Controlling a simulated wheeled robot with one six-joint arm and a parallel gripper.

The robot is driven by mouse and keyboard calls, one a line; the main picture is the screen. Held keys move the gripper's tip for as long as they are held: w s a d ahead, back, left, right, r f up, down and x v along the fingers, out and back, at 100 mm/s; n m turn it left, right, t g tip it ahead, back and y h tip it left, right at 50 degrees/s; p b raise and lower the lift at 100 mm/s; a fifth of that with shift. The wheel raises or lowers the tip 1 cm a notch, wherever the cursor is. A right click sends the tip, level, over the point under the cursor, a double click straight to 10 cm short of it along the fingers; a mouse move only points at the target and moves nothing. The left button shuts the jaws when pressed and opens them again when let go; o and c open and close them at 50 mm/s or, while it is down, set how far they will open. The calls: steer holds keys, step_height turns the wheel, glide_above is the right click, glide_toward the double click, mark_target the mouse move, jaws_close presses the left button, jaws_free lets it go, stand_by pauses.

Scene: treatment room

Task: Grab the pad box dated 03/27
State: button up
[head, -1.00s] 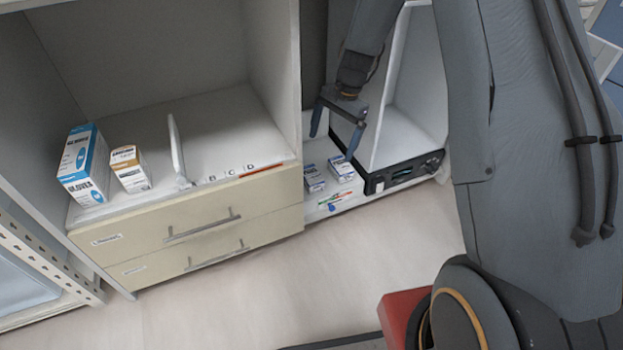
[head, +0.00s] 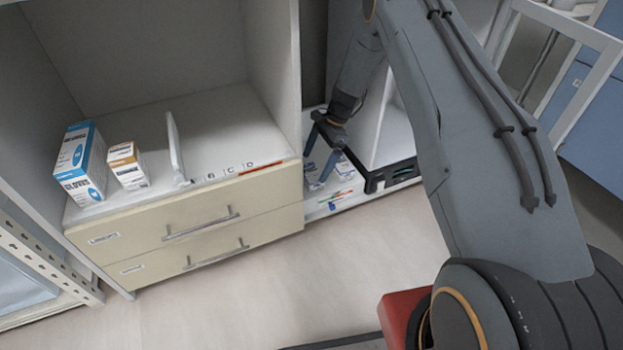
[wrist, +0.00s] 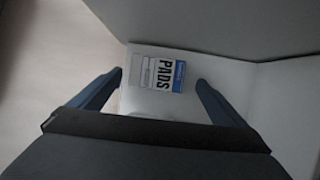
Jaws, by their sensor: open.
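Two small white-and-blue boxes stand on the low shelf in the head view. The left box (head: 312,182) and the right box (head: 344,168) are both partly hidden by my gripper. My gripper (head: 316,164) is open and empty, in front of them in that view. In the wrist view one box (wrist: 158,72) with a blue band reads "PADS" and appears between the open fingers of my gripper (wrist: 159,80), beyond them with no visible contact. I cannot tell which of the two boxes it is. No date is readable.
The cabinet's side panel (head: 272,75) rises to the left. A glove box (head: 82,165) and an orange-topped box (head: 127,166) stand on the drawer unit.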

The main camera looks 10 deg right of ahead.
mark_target(312, 172)
steer(key=x, duration=0.1)
steer(key=b+x, duration=0.1)
steer(key=x, duration=0.1)
steer(key=b+x, duration=0.1)
steer(key=shift+s+a+f, duration=0.15)
steer(key=shift+s+f, duration=0.15)
steer(key=shift+f, duration=0.05)
steer(key=shift+r, duration=0.1)
steer(key=c, duration=1.2)
steer(key=shift+o, duration=0.2)
steer(key=shift+r, duration=0.1)
